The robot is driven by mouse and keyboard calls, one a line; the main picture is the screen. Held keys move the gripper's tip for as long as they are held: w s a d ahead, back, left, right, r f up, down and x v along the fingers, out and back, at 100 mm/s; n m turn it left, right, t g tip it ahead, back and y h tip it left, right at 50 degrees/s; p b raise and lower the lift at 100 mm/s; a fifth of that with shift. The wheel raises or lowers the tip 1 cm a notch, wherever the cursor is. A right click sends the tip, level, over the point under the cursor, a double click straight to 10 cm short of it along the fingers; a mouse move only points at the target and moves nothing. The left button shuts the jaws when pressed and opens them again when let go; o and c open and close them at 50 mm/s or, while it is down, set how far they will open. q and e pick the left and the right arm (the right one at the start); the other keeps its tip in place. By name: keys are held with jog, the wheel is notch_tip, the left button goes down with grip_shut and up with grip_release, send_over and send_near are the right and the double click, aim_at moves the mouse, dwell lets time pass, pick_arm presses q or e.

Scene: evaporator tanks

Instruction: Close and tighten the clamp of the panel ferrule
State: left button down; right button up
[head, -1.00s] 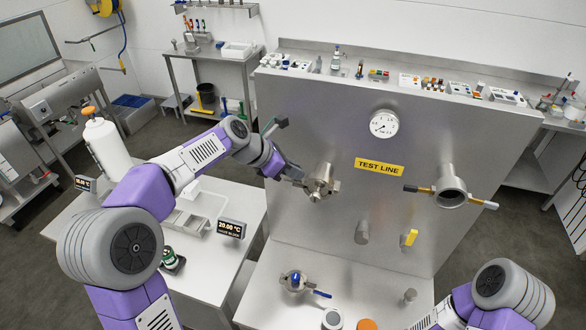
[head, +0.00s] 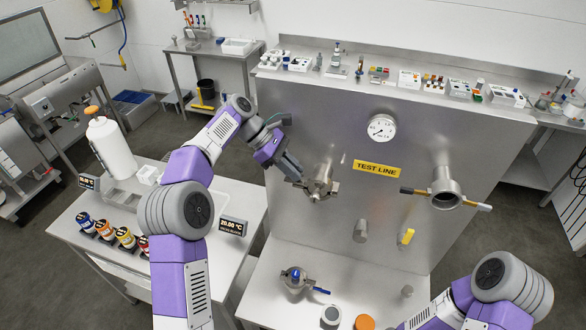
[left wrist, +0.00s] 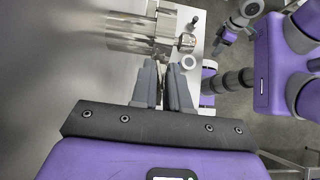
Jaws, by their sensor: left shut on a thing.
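The panel ferrule with its clamp (head: 322,184) is a steel fitting on the upright panel, left of the TEST LINE label. In the left wrist view the clamp (left wrist: 143,36) lies just beyond my fingertips, with a small rounded metal end (left wrist: 187,42) on its right. My left gripper (head: 302,183) reaches it from the left; its dark fingers (left wrist: 164,66) are close together and shut on part of the clamp. The exact part held is hidden between the fingers. My right arm is at the lower right; a small dark gripper end (left wrist: 220,43) shows in the left wrist view, its jaws unclear.
Below stand a blue-handled valve (head: 294,279), a jar (head: 330,316) and an orange lid (head: 364,322). The side table (head: 130,270) holds several small jars.

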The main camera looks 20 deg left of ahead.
pick_arm(q)
jog(key=shift+w+m+g, duration=0.1)
jog(key=shift+m+g, duration=0.7)
jog(key=shift+m, duration=0.3)
jog(key=c, duration=1.4)
grip_release()
jog(key=shift+a+r, duration=0.1)
